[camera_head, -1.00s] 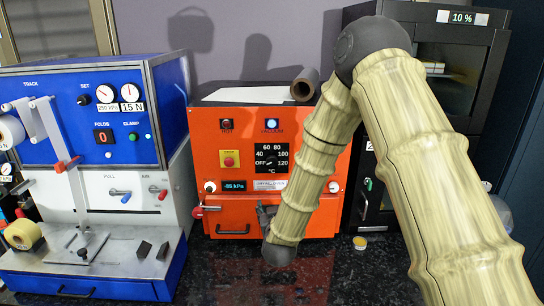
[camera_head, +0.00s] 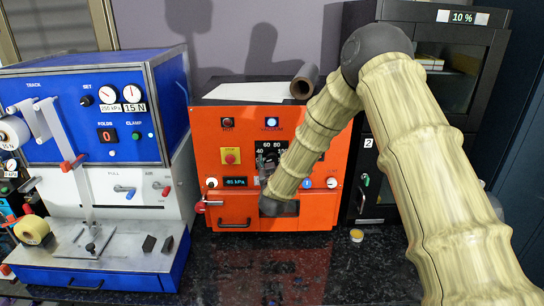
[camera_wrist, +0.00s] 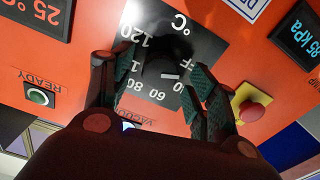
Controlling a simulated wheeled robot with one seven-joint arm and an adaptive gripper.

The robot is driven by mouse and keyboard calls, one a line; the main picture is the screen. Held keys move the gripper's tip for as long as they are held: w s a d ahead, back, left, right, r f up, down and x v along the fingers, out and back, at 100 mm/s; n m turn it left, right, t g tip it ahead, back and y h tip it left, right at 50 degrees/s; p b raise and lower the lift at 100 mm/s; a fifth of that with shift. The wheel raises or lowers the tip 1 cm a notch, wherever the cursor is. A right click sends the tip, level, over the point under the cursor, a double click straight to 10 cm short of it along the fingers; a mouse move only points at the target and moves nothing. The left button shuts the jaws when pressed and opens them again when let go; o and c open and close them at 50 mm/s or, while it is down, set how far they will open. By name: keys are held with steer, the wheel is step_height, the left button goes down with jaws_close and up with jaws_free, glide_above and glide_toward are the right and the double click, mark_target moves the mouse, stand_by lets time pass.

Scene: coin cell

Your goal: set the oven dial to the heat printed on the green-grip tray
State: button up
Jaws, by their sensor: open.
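The orange oven (camera_head: 213,160) stands against the back wall. Its black dial plate (camera_head: 270,145) is partly hidden by my arm in the head view. In the wrist view the dark dial knob (camera_wrist: 165,65) lies between the two fingers of my open gripper (camera_wrist: 168,74), with a short white mark on it. Numbers 60, 80 and 120 show around it; the finger on the right covers part of the scale, so I cannot tell the setting or whether the fingers touch the knob. I cannot make out a green-grip tray or its printed heat.
A blue press machine (camera_head: 160,110) stands left of the oven and a dark cabinet (camera_head: 375,150) stands right. A red emergency button (camera_wrist: 251,111) sits beside the finger on the right. A roll (camera_head: 305,80) lies on top of the oven. The dark counter in front is largely clear.

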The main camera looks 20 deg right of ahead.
steer(key=shift+w+d, duration=0.2)
steer(key=shift+w, duration=0.45)
steer(key=shift+c, duration=0.2)
steer(key=c, duration=1)
